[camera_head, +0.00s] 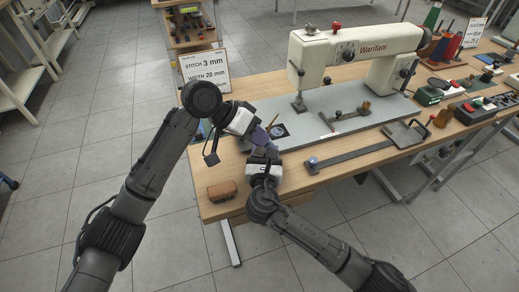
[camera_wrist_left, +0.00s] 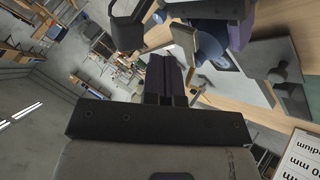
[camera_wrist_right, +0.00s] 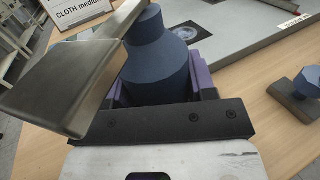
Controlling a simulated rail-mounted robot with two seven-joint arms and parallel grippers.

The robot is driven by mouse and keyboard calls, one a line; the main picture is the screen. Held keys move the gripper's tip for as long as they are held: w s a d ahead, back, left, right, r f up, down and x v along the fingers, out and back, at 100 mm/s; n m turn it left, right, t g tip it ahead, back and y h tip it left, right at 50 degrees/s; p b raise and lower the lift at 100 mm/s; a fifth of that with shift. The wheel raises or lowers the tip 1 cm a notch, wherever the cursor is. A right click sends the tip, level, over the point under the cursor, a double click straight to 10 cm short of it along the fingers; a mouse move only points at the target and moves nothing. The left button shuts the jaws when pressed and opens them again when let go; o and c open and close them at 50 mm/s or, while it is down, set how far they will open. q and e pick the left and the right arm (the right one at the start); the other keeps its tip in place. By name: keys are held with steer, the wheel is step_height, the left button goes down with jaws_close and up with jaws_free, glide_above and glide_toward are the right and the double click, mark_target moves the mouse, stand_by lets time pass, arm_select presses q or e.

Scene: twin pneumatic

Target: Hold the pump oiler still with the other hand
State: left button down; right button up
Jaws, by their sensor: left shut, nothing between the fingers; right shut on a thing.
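The pump oiler (camera_wrist_right: 158,65) is a dark blue bottle with a tapered shoulder, between the purple fingers of my right gripper (camera_wrist_right: 155,95) in the right wrist view. A dark, flat, lever-like piece (camera_wrist_right: 65,85) stands beside it on the left. In the left wrist view part of the blue oiler (camera_wrist_left: 207,47) shows beyond my left gripper (camera_wrist_left: 167,62), whose fingers are shut together and empty. In the head view my left gripper (camera_head: 268,146) is just above and close to my right gripper (camera_head: 267,158). The grippers largely hide the oiler there.
A white sewing machine (camera_head: 345,50) stands on a grey plate (camera_head: 345,127) on the wooden table. A brown block (camera_head: 222,191) lies at the front left corner. A long bar with a blue knob (camera_head: 345,157) lies to the right. A sign (camera_head: 205,68) stands behind.

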mark_target(258, 149)
arm_select(q)
steer(key=shift+f, duration=1.65)
stand_by(1.8)
steer(key=shift+r, duration=1.6)
steer(key=shift+r, duration=0.1)
steer(key=shift+r, duration=2.45)
stand_by(0.4)
